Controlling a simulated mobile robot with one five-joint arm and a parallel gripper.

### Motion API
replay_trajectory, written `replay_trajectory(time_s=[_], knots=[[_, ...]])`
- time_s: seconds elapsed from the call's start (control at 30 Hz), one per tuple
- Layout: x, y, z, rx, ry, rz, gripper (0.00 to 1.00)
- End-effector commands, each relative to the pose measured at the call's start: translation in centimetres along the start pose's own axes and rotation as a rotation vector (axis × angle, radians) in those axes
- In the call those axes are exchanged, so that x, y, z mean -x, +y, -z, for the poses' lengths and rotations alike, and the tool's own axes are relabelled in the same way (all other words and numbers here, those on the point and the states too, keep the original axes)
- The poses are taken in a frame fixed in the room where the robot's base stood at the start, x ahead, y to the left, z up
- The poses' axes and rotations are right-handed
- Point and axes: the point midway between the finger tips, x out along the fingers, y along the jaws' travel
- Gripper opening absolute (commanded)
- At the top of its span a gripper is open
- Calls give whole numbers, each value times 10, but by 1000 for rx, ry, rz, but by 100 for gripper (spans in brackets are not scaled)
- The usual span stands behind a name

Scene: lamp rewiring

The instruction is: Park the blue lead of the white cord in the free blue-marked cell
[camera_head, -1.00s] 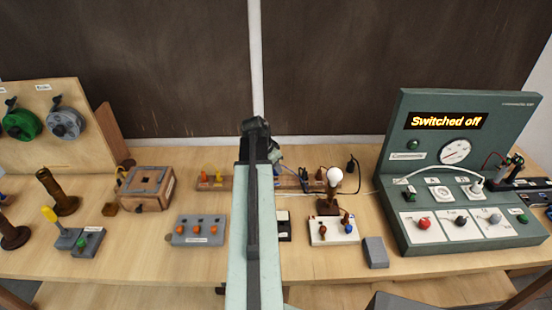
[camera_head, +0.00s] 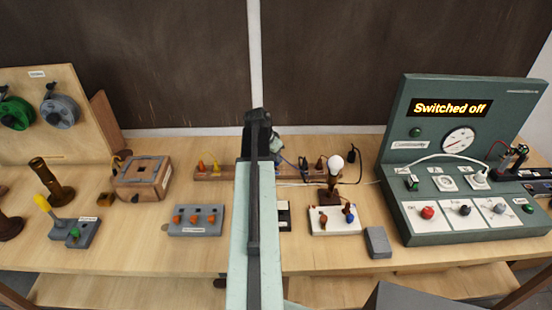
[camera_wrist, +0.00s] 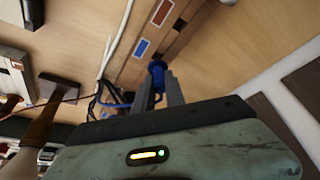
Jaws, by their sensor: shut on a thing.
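In the wrist view my gripper (camera_wrist: 158,84) is shut on the blue lead (camera_wrist: 157,68), whose blue end stands between the fingertips. The lead's end is beside the wooden rail (camera_wrist: 192,14), close to its blue mark (camera_wrist: 141,47); I cannot tell whether it touches the rail. The white cord (camera_wrist: 116,38) runs left of the blue mark. In the head view the rail (camera_head: 228,174) passes behind my arm, which hides the fingertips. The cell opening itself is not clear.
A lamp with a white bulb (camera_head: 335,163) stands right of my arm, near a white terminal block (camera_head: 318,228). A green test panel (camera_head: 420,218) reading "Switched off" is at right. A grey block (camera_head: 378,242) and a wooden box (camera_head: 140,192) also stand on the bench.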

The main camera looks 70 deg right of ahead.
Motion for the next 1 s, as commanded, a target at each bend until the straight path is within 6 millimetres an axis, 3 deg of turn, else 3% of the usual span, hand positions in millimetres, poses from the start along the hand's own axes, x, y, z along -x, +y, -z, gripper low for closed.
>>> replay_trajectory(time_s=[0.03, 0.2, 1.0], knots=[[-9, 0, -3, 0, 0, 0, 0], [-16, 0, -6, -1, 0, 0, 0], [-15, -1, -6, -2, 0, -1, 0]])
